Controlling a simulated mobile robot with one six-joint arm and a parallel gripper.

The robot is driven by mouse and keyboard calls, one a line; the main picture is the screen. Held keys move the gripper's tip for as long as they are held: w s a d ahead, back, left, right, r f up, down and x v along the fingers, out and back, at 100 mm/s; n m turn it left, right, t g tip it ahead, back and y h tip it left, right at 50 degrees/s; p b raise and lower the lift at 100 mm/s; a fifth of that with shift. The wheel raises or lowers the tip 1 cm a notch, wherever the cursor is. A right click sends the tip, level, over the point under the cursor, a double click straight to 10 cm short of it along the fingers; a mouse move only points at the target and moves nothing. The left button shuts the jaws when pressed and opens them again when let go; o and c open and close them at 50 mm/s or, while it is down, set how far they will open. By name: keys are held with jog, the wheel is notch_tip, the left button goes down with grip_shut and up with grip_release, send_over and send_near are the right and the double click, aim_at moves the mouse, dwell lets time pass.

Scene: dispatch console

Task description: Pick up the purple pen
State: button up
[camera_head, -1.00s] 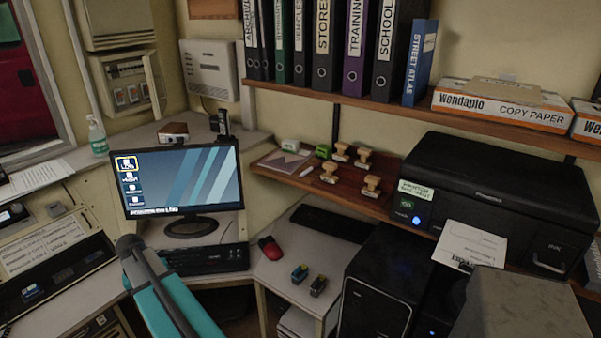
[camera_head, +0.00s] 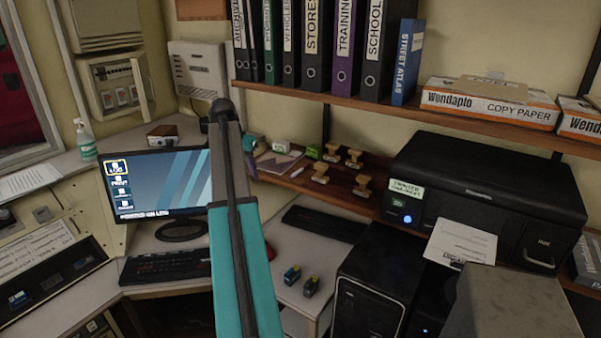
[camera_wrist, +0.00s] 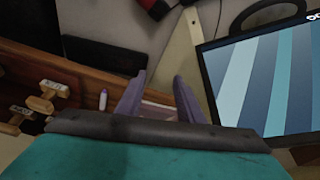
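The purple pen (camera_wrist: 103,100) shows in the wrist view as a small pale purple stick on the brown wooden shelf, left of my gripper's fingers. In the head view a thin pale stick on the low shelf, left of the stamps, appears to be the same pen (camera_head: 297,170). My gripper (camera_wrist: 160,85) has its two fingers apart with nothing seen between them. It is close to the pen, not touching it in view. In the head view my arm hides most of the gripper; only a bit shows beside the arm's far end.
Several wooden-handled stamps (camera_head: 354,158) stand right of the pen. A flat card or pad (camera_head: 275,163) lies left of it. The monitor (camera_head: 165,183) is left of my arm. A binder shelf (camera_head: 450,119) overhangs above; the black printer (camera_head: 490,185) stands to the right.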

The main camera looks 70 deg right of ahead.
jog(key=s+d+r+m, duration=0.3)
jog(key=s+d+r, duration=0.3)
jog(key=s+r, duration=0.4)
jog(key=shift+s+d+g+h, duration=0.3)
jog(key=shift+s+d+g, duration=0.1)
jog(key=shift+s, duration=0.25)
jog(key=shift+f, duration=0.1)
jog(key=p, duration=0.2)
send_over(291, 176)
jog(key=shift+d+f, duration=0.1)
jog(key=shift+f, duration=3.75)
jog(key=shift+p+x, duration=0.85)
jog(key=shift+x, duration=1.8)
jog(key=shift+c, duration=0.4)
grip_shut()
